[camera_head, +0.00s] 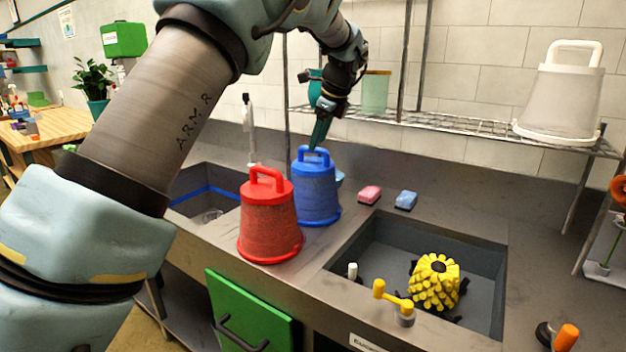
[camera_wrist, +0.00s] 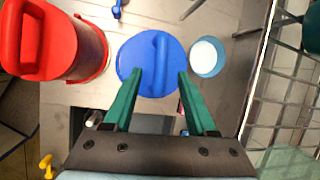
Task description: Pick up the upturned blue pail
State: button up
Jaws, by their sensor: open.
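The blue pail (camera_head: 317,192) stands upside down on the grey counter, behind and to the right of the red pail, with its handle on top. In the wrist view the blue pail (camera_wrist: 151,62) lies just ahead of my gripper, and its raised handle is lined up between the fingers. My gripper (camera_head: 318,140) points down just above the handle; in the wrist view my gripper (camera_wrist: 160,80) has its two green fingers spread apart with nothing gripped. I cannot tell whether the fingertips reach down beside the handle.
An upturned red pail (camera_head: 268,215) stands close by at front left. A light-blue round thing (camera_wrist: 207,57) sits right of the blue pail. A sink (camera_head: 480,250) holds a yellow object (camera_head: 435,284). Pink (camera_head: 369,194) and blue (camera_head: 406,200) sponges lie behind it. A wire shelf (camera_head: 460,122) hangs above, bearing a white pail (camera_head: 560,98).

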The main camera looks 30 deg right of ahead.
jog(key=shift+p+x, duration=0.7)
jog(key=shift+x, duration=1.5)
jog(key=shift+s+d+f, duration=0.1)
grip_shut()
